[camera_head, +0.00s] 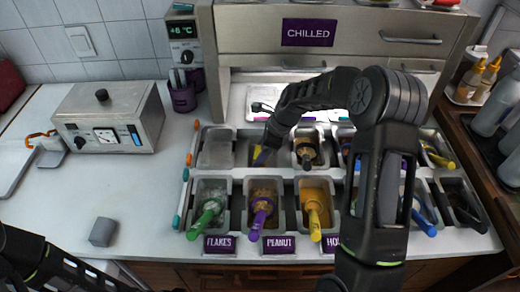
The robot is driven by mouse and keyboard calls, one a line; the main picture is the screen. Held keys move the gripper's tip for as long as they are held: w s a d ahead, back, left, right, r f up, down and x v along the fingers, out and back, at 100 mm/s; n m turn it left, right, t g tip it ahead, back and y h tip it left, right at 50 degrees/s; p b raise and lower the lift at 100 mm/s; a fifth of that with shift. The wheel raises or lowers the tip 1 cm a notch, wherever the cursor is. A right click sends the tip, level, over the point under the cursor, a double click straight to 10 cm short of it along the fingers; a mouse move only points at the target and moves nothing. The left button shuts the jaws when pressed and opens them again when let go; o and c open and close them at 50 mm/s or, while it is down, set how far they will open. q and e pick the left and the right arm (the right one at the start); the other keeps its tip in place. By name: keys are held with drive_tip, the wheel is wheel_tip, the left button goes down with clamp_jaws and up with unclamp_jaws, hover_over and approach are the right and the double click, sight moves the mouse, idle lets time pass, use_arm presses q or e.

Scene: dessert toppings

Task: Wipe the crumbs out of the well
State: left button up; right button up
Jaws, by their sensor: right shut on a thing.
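My right arm reaches over the topping wells from the right. Its gripper (267,144) points down over a back-row well, second from the left, shut on a small purple-blue thing (261,157). The jaws hide much of that thing, and I cannot tell what it is or whether it touches the well floor. The well's inside looks partly yellowish; I cannot make out separate crumbs. A grey block (102,231) lies on the counter at the left. My left arm shows at the bottom left; its gripper is not in view.
Front wells hold a green scoop (208,214), a purple scoop (262,205) and a yellow-handled scoop (314,222). A metal box (108,116) stands at the back left. The chilled cabinet (310,38) overhangs behind. The counter between block and wells is clear.

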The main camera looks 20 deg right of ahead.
drive_tip(key=shift+s+a+f, duration=0.1)
drive_tip(key=shift+s+a, duration=0.2)
drive_tip(key=shift+s, duration=0.35)
drive_tip(key=shift+s+a, duration=0.25)
drive_tip(key=shift+s, duration=0.35)
drive_tip(key=shift+w+d+p, duration=0.1)
drive_tip(key=shift+w+d, duration=0.2)
drive_tip(key=shift+w, duration=0.35)
drive_tip(key=shift+w+d+p, duration=0.1)
drive_tip(key=shift+w+d, duration=0.25)
drive_tip(key=shift+w, duration=0.35)
drive_tip(key=shift+w+d+p, duration=0.1)
drive_tip(key=shift+w+d, duration=0.2)
drive_tip(key=shift+w, duration=0.35)
drive_tip(key=shift+s, duration=0.1)
drive_tip(key=shift+s+a+f, duration=0.1)
drive_tip(key=shift+s+a, duration=0.05)
drive_tip(key=shift+s, duration=2.2)
drive_tip(key=shift+w, duration=0.1)
